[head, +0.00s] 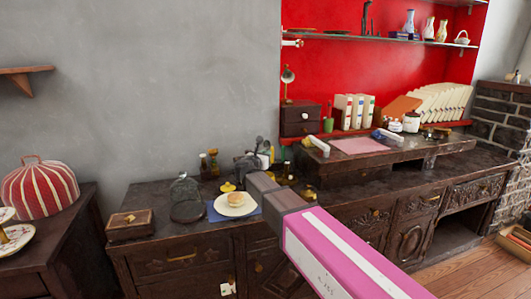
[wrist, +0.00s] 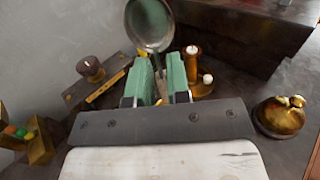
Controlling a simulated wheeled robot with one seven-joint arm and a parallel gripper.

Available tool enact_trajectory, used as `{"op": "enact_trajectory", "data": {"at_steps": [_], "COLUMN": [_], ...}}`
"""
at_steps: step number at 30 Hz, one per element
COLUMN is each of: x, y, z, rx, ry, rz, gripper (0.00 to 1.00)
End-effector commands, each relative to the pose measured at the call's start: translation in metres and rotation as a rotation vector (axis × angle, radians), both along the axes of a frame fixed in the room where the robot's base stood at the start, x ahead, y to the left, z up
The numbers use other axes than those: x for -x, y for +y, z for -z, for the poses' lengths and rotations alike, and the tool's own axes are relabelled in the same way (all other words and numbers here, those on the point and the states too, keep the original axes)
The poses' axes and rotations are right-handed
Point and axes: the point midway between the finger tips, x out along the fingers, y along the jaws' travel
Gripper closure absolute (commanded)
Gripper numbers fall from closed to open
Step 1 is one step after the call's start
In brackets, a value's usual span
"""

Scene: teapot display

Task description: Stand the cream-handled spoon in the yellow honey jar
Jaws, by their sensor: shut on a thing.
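My gripper (wrist: 161,88) shows in the wrist view with its green fingertips closed around a thin stem. A round, shiny metal bowl (wrist: 150,24) rises beyond the fingertips and looks like the spoon's bowl end. The cream handle is not clearly visible. In the head view my pink and white arm reaches over the sideboard, and its dark end hides most of the fingers. A small yellow pot (head: 227,187), apparently the honey jar, stands on the sideboard left of my gripper, behind a plate. I cannot make out its opening. I cannot identify it in the wrist view.
A plate with a bun (head: 236,203) sits on a blue mat. A glass dome (head: 187,198) and a wooden box (head: 130,224) stand left. Amber bottles (wrist: 193,62) and a brass pot (wrist: 281,116) are near my fingers. A dark raised block (wrist: 243,40) lies right.

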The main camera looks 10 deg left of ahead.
Motion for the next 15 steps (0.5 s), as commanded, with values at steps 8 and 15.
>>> {"op": "enact_trajectory", "data": {"at_steps": [8,15], "x": [0.0,0.0], "y": [0.0,0.0], "z": [0.019,0.035], "rx": [0.0,0.0], "ry": [0.001,0.0], "rz": [0.0,0.0], "gripper": [1.0,1.0]}}
